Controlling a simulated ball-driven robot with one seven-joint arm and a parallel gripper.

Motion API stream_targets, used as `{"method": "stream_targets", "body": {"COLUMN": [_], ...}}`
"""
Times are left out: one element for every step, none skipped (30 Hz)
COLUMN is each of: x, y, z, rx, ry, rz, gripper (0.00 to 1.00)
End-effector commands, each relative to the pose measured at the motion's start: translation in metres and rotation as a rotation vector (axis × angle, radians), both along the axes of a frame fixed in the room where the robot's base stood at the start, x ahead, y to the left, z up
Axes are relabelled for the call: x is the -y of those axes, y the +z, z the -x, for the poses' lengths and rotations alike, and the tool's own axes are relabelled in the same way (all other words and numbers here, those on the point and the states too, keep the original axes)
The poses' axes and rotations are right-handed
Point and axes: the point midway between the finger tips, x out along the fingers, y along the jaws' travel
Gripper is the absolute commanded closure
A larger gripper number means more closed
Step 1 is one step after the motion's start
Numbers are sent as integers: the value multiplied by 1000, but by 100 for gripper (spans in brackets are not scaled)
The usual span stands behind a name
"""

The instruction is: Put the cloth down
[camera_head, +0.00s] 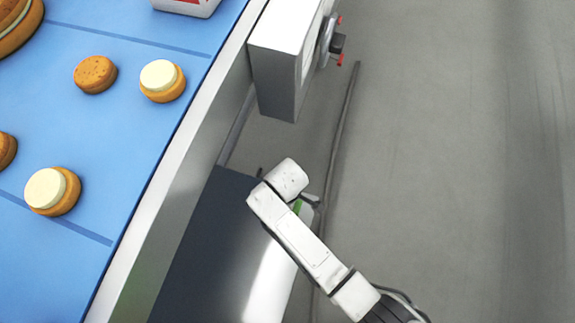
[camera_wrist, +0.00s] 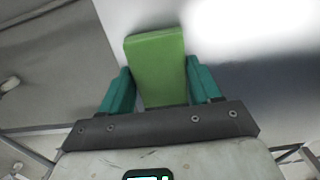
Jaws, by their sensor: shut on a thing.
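The green cloth (camera_wrist: 156,62) shows as a flat, folded-looking block in the wrist view. My gripper (camera_wrist: 159,72) is shut on it, with one teal finger on each side. The cloth stands out beyond the fingertips, in front of a pale and dark grey surface; I cannot tell if it touches that surface. In the head view only a small sliver of green cloth (camera_head: 297,206) shows beside my white arm, and the arm hides the rest along with my fingers.
A dark, shiny flat surface (camera_head: 205,245) lies low beside the conveyor. The blue belt (camera_head: 120,140) carries several round biscuits, some with cream tops, and a white container (camera_head: 188,5). A grey box (camera_head: 276,75) with red knobs sticks out from the rail. Grey floor on the right is clear.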

Motion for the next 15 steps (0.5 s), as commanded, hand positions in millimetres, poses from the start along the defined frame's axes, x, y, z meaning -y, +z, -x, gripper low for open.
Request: {"method": "stream_targets", "body": {"x": [0,0,0,0,0,0,0,0,0,0,0,0,0,0,0], "y": [-1,-1,-1,-1,-1,-1,-1,-1,-2,-3,-4,-3,-3,-3,-3], "z": [0,0,0,0,0,0,0,0,0,0,0,0,0,0,0], "rx": [0,0,0,0,0,0,0,0,0,0,0,0,0,0,0], "ry": [0,0,0,0,0,0,0,0,0,0,0,0,0,0,0], "rz": [0,0,-1,0,0,0,0,0,0,0,1,0,0,0,0], "gripper": [70,70,70,70,70,70,70,70,70,70,70,33,30,28,24]}}
